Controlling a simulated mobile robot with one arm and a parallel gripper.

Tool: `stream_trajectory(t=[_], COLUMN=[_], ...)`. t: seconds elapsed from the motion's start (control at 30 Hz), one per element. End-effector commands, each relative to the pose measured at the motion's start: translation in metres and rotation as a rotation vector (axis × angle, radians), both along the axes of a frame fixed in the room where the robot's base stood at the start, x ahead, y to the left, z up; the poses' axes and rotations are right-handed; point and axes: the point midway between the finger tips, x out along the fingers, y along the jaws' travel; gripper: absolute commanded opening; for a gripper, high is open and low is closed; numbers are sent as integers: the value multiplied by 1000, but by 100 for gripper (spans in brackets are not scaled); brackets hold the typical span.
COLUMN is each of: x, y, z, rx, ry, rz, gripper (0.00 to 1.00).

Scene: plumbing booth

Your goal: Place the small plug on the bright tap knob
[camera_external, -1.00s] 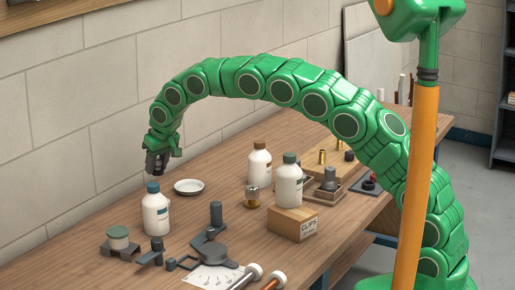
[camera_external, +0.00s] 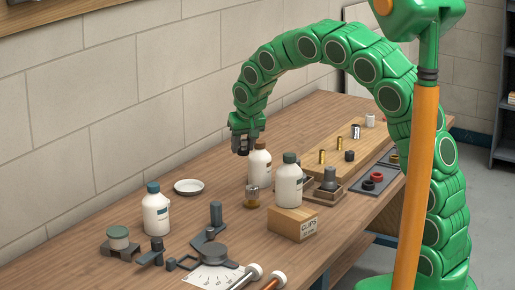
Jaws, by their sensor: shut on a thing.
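My gripper (camera_external: 243,150) hangs pointing down over the table, just behind and left of the brown-capped white bottle (camera_external: 260,167). On the wooden board at the back right stand a shiny silver knob (camera_external: 356,131), which looks like the bright tap knob, two brass fittings (camera_external: 321,157) (camera_external: 343,142) and a small black piece (camera_external: 349,156). My gripper is well to the left of the board.
A grey-capped bottle (camera_external: 289,180) stands by a cardboard clips box (camera_external: 294,224). A wooden tray (camera_external: 325,197) holds a dark fitting. A blue-capped bottle (camera_external: 156,212), a white dish (camera_external: 188,187) and dark tools stand left and in front. The table behind the dish is clear.

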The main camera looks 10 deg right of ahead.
Motion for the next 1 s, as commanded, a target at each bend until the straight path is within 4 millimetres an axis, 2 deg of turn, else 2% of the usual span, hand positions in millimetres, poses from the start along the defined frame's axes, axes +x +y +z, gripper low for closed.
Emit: stream_trajectory(t=[0.13, 0.33, 0.63, 0.87, 1.0], x=[-4, -6, -6, -6, -6], y=[-19, -25, -25, -25, -25], z=[2, -5, -51, -68, -85], rx=[3, 5, 3, 3, 3], ry=[-1, 1, 2, 1, 1], rz=[-29, -39, -37, -37, -37], gripper=[8, 8, 8, 8, 8])
